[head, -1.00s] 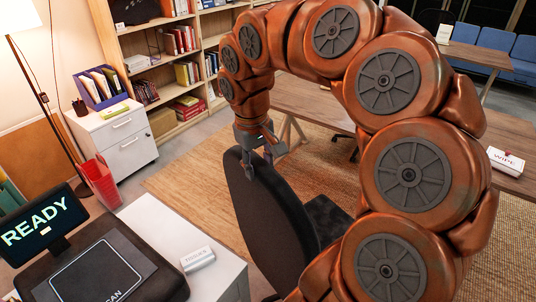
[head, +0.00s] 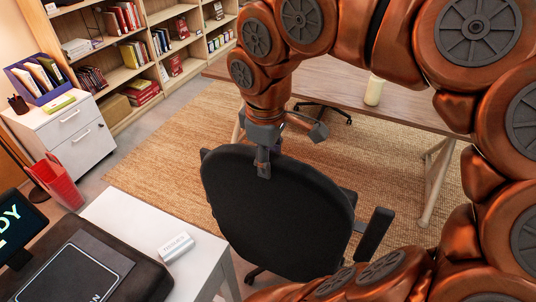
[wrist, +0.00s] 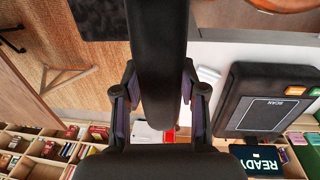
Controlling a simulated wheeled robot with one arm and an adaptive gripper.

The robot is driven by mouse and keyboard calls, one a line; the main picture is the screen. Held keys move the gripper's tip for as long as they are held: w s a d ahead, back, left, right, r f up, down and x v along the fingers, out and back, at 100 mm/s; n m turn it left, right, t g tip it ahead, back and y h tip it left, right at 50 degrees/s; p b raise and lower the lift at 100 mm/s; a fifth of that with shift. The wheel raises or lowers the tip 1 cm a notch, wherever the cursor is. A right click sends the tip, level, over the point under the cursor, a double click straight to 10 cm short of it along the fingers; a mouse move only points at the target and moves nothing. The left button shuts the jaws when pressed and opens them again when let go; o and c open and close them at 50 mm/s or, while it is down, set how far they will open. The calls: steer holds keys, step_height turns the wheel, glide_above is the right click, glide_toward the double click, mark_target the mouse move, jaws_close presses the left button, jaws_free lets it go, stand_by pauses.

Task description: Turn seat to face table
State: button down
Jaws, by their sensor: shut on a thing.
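The seat is a black office chair (head: 275,215). In the head view its broad backrest faces me, and its seat cushion is mostly hidden behind it. One armrest (head: 375,235) sticks out at the right. My gripper (head: 262,165) is shut on the top edge of the backrest, at its upper left part. In the wrist view the backrest (wrist: 158,70) runs between the two fingers of my gripper (wrist: 160,105). The wooden table (head: 340,92) stands beyond the chair, with a gap of rug between them. The chair's front points roughly toward the table.
A white desk (head: 205,250) with a tissue box (head: 176,247) and a scanner (head: 80,270) stands close at the left of the chair. A cream candle-like cylinder (head: 374,90) stands on the table. A red bin (head: 56,182) and white drawers (head: 70,130) are further left.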

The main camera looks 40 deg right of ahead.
stand_by(0.3)
steer(key=c, duration=0.6)
jaws_free()
steer(key=shift+c, duration=0.2)
step_height(320, 180, up, 12)
steer(key=a, duration=0.1)
steer(key=shift+s, duration=0.3)
steer(key=shift+a, duration=0.1)
steer(key=s+a+f+m+g, duration=0.1)
steer(key=s+a+f, duration=0.3)
steer(key=f, duration=0.6)
steer(key=a, duration=0.2)
steer(key=shift+a+f, duration=0.3)
steer(key=shift+f, duration=0.05)
steer(key=s+a+f+m, duration=0.1)
steer(key=s+f, duration=0.1)
steer(key=f, duration=0.1)
steer(key=s+a+f+m+g, duration=0.1)
steer(key=s+f, duration=0.1)
steer(key=f, duration=0.2)
steer(key=s+a+f+m+y, duration=0.1)
steer(key=s+f+m, duration=0.1)
steer(key=f, duration=0.1)
steer(key=shift+s+f, duration=0.15)
steer(key=shift+f, duration=0.15)
